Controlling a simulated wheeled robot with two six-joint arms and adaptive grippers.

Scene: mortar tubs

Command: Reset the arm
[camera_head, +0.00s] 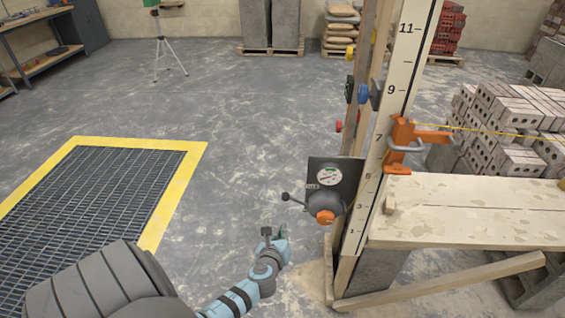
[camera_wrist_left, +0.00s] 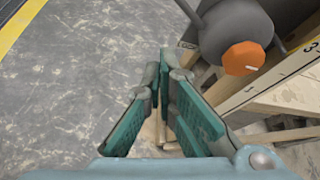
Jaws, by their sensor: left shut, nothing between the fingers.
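My left gripper (camera_head: 269,236) is low over the floor, to the left of a tall wooden post (camera_head: 399,95) with a printed number scale. It is shut and empty; its teal finger pads (camera_wrist_left: 165,75) come together in the left wrist view. The orange knob also shows in the left wrist view (camera_wrist_left: 244,57), apart from the fingers. My right gripper is not in view.
A plank bench (camera_head: 470,220) and an orange clamp (camera_head: 403,143) adjoin the post at right, with bricks (camera_head: 500,120) behind. A yellow-edged floor grate (camera_head: 190,165) lies at left. A tripod (camera_head: 163,50) stands at the back. Floor between grate and post is clear.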

